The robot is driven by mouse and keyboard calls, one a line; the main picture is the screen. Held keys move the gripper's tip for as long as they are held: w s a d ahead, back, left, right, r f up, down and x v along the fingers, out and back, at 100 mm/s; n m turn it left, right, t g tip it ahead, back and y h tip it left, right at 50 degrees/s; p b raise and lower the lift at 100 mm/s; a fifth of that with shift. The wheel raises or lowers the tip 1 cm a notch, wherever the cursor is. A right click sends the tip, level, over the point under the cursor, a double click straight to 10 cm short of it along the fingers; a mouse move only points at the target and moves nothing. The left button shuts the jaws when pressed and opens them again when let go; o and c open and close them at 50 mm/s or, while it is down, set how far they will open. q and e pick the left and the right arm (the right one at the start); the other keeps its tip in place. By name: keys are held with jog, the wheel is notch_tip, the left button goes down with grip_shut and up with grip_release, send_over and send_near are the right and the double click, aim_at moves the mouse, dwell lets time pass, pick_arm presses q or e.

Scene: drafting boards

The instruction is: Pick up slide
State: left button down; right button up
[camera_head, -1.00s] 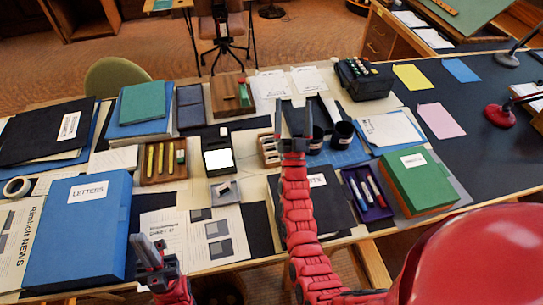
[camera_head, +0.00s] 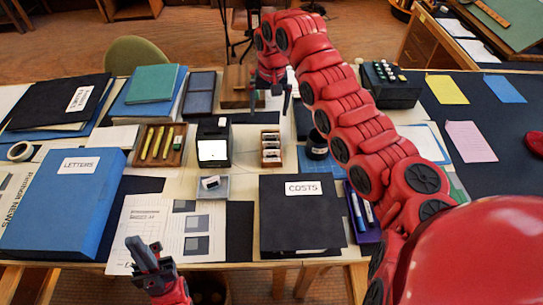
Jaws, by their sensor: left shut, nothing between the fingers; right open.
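A small pale piece with a dark edge (camera_head: 211,182), which may be the slide, lies on a small grey tray (camera_head: 216,194) in front of a black box with a lit white face (camera_head: 213,150). A narrow wooden rack (camera_head: 271,160) to the right holds several small pale pieces, perhaps slides too; they are too small to tell. My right gripper (camera_head: 269,101) is open and points down, behind the wooden rack and apart from it. My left gripper (camera_head: 139,243) is shut and empty at the table's front edge, below the printed sheets (camera_head: 150,215).
A black COSTS folder (camera_head: 300,225) lies right of the grey tray. A wooden pencil tray (camera_head: 158,147) and a blue LETTERS box (camera_head: 65,205) are to the left. A dark cup (camera_head: 316,145) stands right of the rack. My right arm hides much of the table's right side.

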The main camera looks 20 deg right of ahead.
jog(key=s, duration=0.2)
send_over(272, 151)
notch_tip(272, 151, down, 12)
jog(key=shift+w+d+f+g+h, duration=0.2)
jog(key=shift+f+g+h, duration=0.1)
jog(key=shift+f+g, duration=0.1)
jog(key=f, duration=0.1)
jog(key=f+p, duration=0.1)
jog(key=f, duration=0.1)
jog(key=shift+s+a+f+p, duration=0.15)
jog(key=shift+a+f+p, duration=0.1)
jog(key=shift+p, duration=0.05)
jog(key=shift+f, duration=0.4)
jog(key=c, duration=1.4)
